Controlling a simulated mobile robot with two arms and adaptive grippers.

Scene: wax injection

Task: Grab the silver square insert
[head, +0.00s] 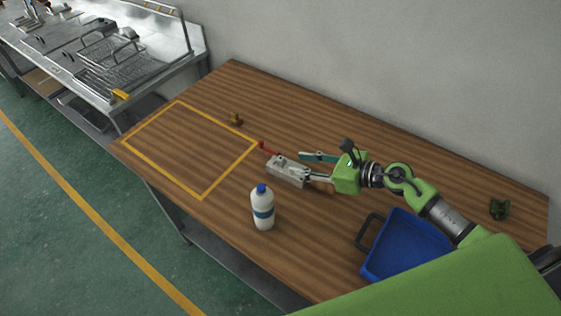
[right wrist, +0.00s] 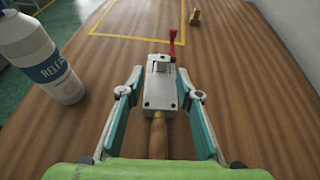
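A silver rectangular block (head: 284,170) lies on the wooden table, with a red lever at its far end and a brown handle at its near end. It is the only silver block-like piece on the table. In the right wrist view the block (right wrist: 160,98) is centred ahead of my right gripper (right wrist: 160,74). That gripper, also in the head view (head: 300,165), is open, with one finger on each side of the block. Small gaps seem to show between the fingers and the block, though contact is hard to tell. My left gripper is not in view.
A white bottle with a blue cap (head: 263,208) stands near the table's front edge. A small brass piece (head: 236,119) sits by a yellow taped square (head: 160,172), whose inside is clear.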

